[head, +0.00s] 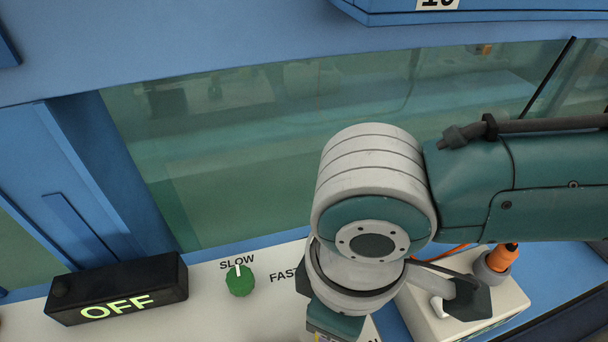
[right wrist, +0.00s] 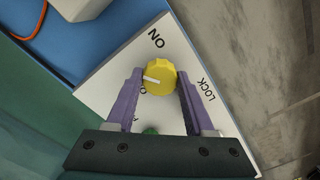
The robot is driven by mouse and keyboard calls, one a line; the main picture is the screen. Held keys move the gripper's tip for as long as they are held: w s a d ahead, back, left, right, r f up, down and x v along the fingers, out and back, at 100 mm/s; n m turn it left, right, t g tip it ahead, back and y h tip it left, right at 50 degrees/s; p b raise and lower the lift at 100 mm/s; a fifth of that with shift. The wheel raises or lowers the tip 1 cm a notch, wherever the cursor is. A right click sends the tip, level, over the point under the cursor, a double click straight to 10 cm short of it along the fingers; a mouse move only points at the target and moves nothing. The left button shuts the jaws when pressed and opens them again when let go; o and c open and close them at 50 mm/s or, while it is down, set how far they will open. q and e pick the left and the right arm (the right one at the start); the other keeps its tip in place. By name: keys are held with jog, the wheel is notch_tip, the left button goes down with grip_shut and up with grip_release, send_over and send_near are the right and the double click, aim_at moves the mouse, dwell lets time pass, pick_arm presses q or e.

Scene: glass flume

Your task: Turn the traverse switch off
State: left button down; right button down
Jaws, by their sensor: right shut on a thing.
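A yellow round knob (right wrist: 160,77) with a white pointer mark stands on a white panel (right wrist: 105,88) in the right wrist view. I take it to be the traverse switch. Labels ON and LOCK are readable around it; another label beside the left finger is mostly hidden. The pointer faces left in that view, toward this partly hidden label. My right gripper (right wrist: 159,84) has its purple fingers on both sides of the knob, shut on it. In the head view my right arm hides the knob. My left gripper is not in view.
A black box (head: 65,291) with a lit OFF sign stands at the lower left. A green knob (head: 240,281) marked SLOW and FAST sits on the panel. A whitish box (head: 490,303) with an orange-and-grey part is at right. Glass flume wall (head: 240,150) rises behind.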

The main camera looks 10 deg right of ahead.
jog(key=n+p, duration=0.1)
jog(key=n, duration=0.2)
jog(key=shift+r, duration=0.15)
jog(key=n+p, duration=0.1)
jog(key=n, duration=0.1)
jog(key=shift+n, duration=0.4)
jog(key=n, duration=0.5)
jog(key=shift+w+p, duration=0.1)
jog(key=shift+p, duration=0.2)
jog(key=shift+n, duration=0.4)
jog(key=shift+c, duration=1.4)
grip_release()
notch_tip(320, 180, up, 10)
jog(key=p, duration=0.1)
